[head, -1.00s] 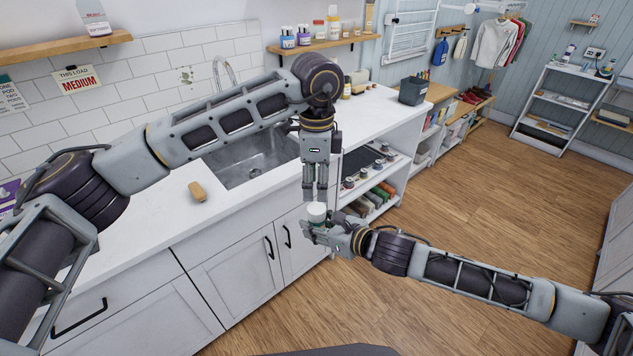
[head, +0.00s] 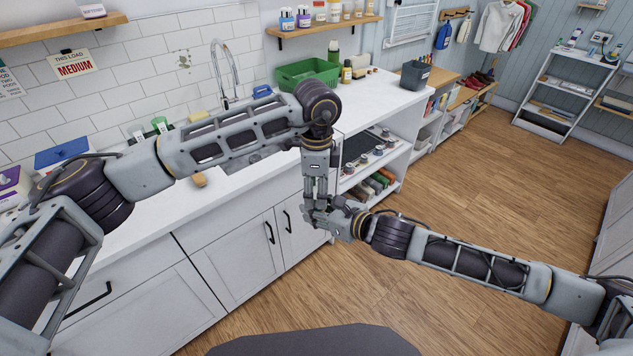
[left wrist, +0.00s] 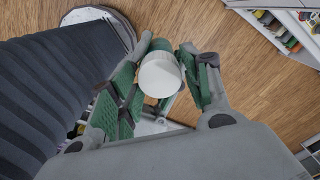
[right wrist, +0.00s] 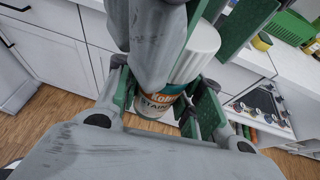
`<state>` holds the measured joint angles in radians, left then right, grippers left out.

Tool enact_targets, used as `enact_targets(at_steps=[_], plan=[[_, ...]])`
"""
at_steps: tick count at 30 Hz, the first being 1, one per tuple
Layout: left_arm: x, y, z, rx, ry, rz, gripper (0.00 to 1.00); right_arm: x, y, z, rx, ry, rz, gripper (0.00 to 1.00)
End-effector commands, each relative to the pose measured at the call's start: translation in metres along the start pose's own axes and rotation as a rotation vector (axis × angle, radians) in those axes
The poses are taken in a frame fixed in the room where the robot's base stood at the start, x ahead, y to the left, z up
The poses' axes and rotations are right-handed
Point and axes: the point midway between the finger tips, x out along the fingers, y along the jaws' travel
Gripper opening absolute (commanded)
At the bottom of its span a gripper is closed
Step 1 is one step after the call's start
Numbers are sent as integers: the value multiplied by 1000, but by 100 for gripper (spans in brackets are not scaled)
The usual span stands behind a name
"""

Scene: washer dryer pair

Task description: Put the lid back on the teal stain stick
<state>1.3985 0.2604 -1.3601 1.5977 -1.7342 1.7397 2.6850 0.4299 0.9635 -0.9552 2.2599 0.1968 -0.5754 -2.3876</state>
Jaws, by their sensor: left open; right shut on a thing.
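My right gripper (head: 318,222) is shut on the stain stick (right wrist: 157,102), which has a cream, orange and teal label. It is clear of the counter. The white ribbed lid (right wrist: 197,50) is at the stick's top end; whether it is fully seated I cannot tell. My left gripper (head: 317,200) is above the right one, fingers pointing down. In the left wrist view its open green-padded fingers stand either side of the white lid (left wrist: 160,76). Fingers mostly hide stick and lid in the head view.
The white counter (head: 135,225) with its sink runs behind my arms. Open shelves (head: 375,165) are just behind the grippers. The wooden floor (head: 450,190) at right is clear.

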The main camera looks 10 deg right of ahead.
Motion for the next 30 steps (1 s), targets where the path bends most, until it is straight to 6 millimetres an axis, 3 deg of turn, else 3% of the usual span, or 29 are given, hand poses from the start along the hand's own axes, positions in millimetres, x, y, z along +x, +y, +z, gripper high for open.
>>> enact_targets(at_steps=[12,21,30], plan=[[4,0,0,0,0,-1,47,0,0,0,0,-1,0,0],[4,0,0,0,0,-1,10,0,0,0,0,-1,0,0],[4,0,0,89,0,-1,10,0,0,0,0,-1,1,0]])
